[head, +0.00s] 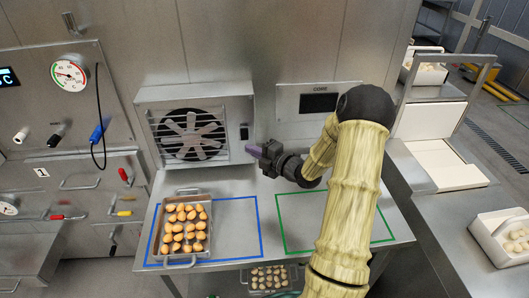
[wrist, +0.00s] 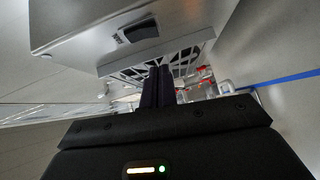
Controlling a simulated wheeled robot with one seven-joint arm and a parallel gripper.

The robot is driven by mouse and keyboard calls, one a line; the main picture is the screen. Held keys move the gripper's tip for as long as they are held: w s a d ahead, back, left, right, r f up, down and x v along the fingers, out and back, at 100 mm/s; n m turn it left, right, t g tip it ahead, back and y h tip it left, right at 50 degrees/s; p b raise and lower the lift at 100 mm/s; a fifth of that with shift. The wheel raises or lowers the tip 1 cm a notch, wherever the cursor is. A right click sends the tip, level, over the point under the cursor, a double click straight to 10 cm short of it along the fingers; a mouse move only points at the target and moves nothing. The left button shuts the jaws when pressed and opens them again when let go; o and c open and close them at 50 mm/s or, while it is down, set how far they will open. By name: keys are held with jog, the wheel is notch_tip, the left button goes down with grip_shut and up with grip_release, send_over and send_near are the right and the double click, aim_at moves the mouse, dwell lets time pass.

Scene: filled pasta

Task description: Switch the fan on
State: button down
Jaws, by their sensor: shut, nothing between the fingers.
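The fan (head: 150,110) is a metal box with a round-bladed grille, standing at the back of the steel counter. The switch (wrist: 142,30) also shows in the wrist view, beside a small label, above my fingers. My gripper (head: 254,150) is shut and empty, its purple fingers close together and pointing left near the fan's right front, just below the switch. In the wrist view the shut fingertips (wrist: 158,72) appear in front of the grille; I cannot tell whether they touch the box.
A tray (head: 208,249) of browned pasta lies in the blue outline on the counter (head: 265,185). The green outline (head: 281,225) is partly behind my arm and looks empty. A dark display panel (head: 300,102) is behind. Gauge panel (head: 35,110) is left; more trays are right.

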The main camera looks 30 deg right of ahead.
aim_at(242, 140)
jog(key=w, duration=0.1)
jog(key=w+p, duration=0.1)
jog(key=w, duration=0.1)
jog(key=w+d, duration=0.1)
jog(key=shift+w+f+p, duration=0.25)
jog(key=shift+f+p, duration=0.05)
jog(key=shift+f+b, duration=0.15)
jog(key=shift+b, duration=0.3)
